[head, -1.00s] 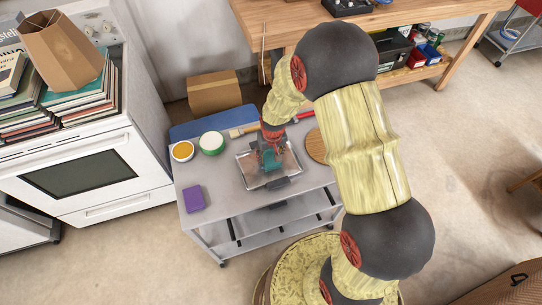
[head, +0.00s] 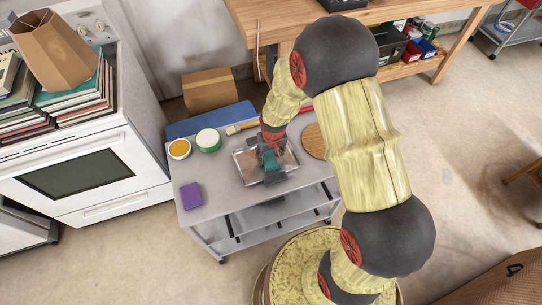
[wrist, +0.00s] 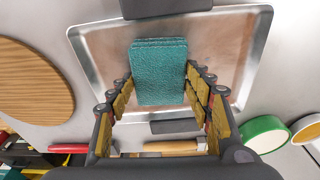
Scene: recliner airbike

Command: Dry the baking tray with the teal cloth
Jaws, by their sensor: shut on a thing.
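The baking tray (head: 242,175) is a shallow silver metal tray with dark handles, lying on the grey cart. Its rim and brownish inner surface show in the wrist view (wrist: 250,35). The teal cloth (wrist: 160,72) is a folded textured pad over the tray's middle; it also shows in the head view (head: 271,163). My gripper (wrist: 160,88) is shut on the cloth, one finger at each side, and points down over the tray (head: 270,152). Whether the cloth's underside touches the tray cannot be told.
On the cart top (head: 220,188) are a purple block (head: 191,195), a yellow-topped tub (head: 179,149), a green-and-white roll (head: 208,140), a brush (head: 240,127) and a round wooden board (head: 313,141). A white stove (head: 80,175) stands left, a wooden workbench (head: 270,20) behind.

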